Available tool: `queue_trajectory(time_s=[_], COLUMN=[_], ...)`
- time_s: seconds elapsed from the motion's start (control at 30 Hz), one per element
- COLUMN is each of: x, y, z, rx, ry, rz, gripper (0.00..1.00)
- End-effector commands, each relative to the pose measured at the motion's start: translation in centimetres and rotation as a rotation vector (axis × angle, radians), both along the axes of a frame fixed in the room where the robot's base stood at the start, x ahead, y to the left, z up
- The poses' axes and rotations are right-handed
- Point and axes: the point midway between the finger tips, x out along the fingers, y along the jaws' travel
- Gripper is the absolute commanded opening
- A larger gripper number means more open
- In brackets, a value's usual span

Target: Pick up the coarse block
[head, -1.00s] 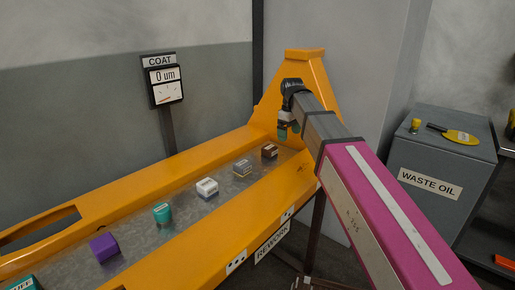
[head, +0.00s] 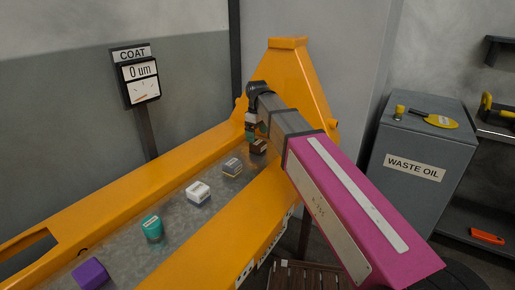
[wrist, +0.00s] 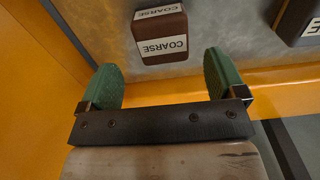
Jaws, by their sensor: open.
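The coarse block (wrist: 161,32) is brown with white labels reading COARSE. In the wrist view it sits on the grey tray surface, ahead of my gripper and roughly between the lines of its fingers. My gripper (wrist: 164,78) has green finger pads spread apart with nothing between them. In the head view the brown block (head: 258,146) is at the far end of the orange-framed tray. My gripper (head: 250,130) shows there just above and left of it, partly hidden by my arm.
In the tray stand a grey block (head: 232,167), a white block (head: 198,192), a teal block (head: 152,227) and a purple block (head: 90,274). The orange frame (wrist: 200,84) rises around the tray. A COAT gauge (head: 136,80) stands behind; a WASTE OIL cabinet (head: 418,150) is at right.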

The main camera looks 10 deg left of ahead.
Motion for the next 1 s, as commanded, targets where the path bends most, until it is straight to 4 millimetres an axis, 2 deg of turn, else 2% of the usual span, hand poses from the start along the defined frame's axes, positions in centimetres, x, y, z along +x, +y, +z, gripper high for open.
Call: queue_trajectory(time_s=[0.17,0.5,0.77,0.8,0.97,1.0], x=[-0.2,-0.6,-0.6,-0.5,-0.6,-0.6], y=[-0.1,-0.4,-0.4,-0.4,-0.4,-0.4], z=[-0.8,-4.9,-5.3,-5.3,-5.3,-5.3], rx=[0.000,-0.001,0.001,0.001,0.001,0.001], ry=[0.000,0.001,0.000,0.000,0.000,0.000], rz=[0.000,0.000,0.000,0.000,0.000,0.000], gripper=[0.89,0.89,0.89,0.86,0.34,0.34])
